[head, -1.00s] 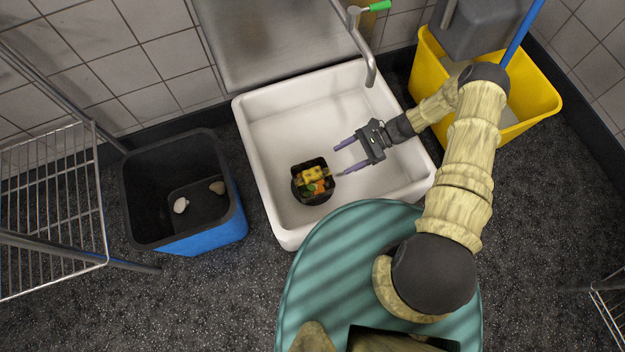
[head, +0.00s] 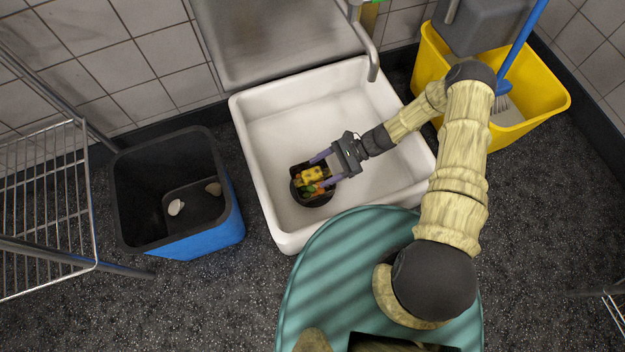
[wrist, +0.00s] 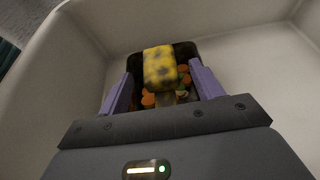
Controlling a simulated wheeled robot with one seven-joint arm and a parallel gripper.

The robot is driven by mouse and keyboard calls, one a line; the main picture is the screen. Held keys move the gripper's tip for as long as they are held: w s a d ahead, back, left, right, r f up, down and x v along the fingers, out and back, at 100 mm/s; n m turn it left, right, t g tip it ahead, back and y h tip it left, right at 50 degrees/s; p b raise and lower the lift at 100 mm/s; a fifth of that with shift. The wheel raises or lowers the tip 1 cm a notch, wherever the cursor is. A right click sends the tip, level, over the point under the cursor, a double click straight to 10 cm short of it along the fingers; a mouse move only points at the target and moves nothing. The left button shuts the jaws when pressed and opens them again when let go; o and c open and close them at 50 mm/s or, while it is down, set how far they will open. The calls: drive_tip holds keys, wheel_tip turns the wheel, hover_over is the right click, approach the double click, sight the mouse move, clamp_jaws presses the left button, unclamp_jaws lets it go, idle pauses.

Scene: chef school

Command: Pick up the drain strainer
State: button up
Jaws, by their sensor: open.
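The drain strainer (head: 312,199) is a dark, round-based holder with a squarish mouth, standing in the left part of the white sink. It holds food scraps (head: 312,175), yellow, orange and green. My gripper (head: 322,171) is open, its two purple fingers at the strainer's right side, over or beside its rim. In the wrist view the strainer's dark inner wall (wrist: 186,52) shows behind a yellow, dark-spotted piece (wrist: 160,68). The fingers stand apart on either side of that piece. I cannot tell whether they touch the strainer.
The white sink's (head: 262,112) walls surround the strainer. A blue and black bin (head: 205,236) with two pale scraps stands to the left. A faucet (head: 371,60) hangs over the sink's back edge. A yellow bucket (head: 535,115) with a blue-handled brush stands at the right.

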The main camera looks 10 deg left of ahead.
sight(313, 175)
drive_tip(key=b+x, duration=0.2)
drive_tip(key=x, duration=0.1)
drive_tip(key=shift+a+f, duration=0.1)
drive_tip(key=shift+f, duration=0.25)
drive_tip(key=shift+s+a+r, duration=0.1)
drive_tip(key=shift+s+a, duration=0.1)
drive_tip(key=shift+a, duration=0.1)
drive_tip(key=shift+d, duration=0.1)
drive_tip(key=shift+c, duration=0.6)
drive_tip(key=c, duration=1.1)
